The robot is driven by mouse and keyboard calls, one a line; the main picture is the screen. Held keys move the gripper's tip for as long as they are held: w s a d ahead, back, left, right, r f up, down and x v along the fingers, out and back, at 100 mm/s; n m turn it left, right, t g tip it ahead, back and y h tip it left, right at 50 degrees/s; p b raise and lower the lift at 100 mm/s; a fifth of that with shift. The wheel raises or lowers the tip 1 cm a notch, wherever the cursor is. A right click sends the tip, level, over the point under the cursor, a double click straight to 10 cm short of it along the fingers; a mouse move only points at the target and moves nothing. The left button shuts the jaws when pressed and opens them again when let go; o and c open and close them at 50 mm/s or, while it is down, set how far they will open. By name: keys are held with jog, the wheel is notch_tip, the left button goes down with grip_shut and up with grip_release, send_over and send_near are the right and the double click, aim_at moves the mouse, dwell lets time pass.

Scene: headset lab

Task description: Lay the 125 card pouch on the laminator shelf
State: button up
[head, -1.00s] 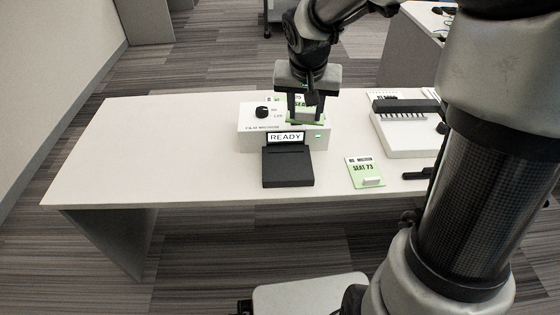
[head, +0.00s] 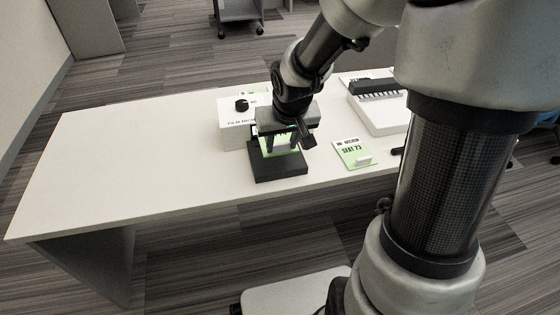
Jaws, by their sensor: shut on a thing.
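The laminator is a white box (head: 232,135) with a black knob on top, standing on the table. Its black shelf (head: 280,172) juts out from the front. My gripper (head: 280,144) is in front of the box, over the shelf, and shut on a green and white card pouch (head: 273,151). The pouch appears tilted. The gripper partly hides it, and I cannot tell whether it touches the shelf. The gripper also covers the laminator's display.
A green card marked SEAT 73 (head: 352,153) lies on the table to the right. A white device with a black bar (head: 374,112) stands behind it. A bit of green shows behind the laminator. The left of the white table (head: 130,165) is clear.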

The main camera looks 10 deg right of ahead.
jog(key=shift+f+b, duration=1.2)
jog(key=shift+f, duration=1.6)
jog(key=shift+f, duration=0.15)
jog(key=o, duration=1)
jog(key=shift+r, duration=0.55)
jog(key=shift+p+v, duration=3.2)
jog(key=shift+v, duration=2.5)
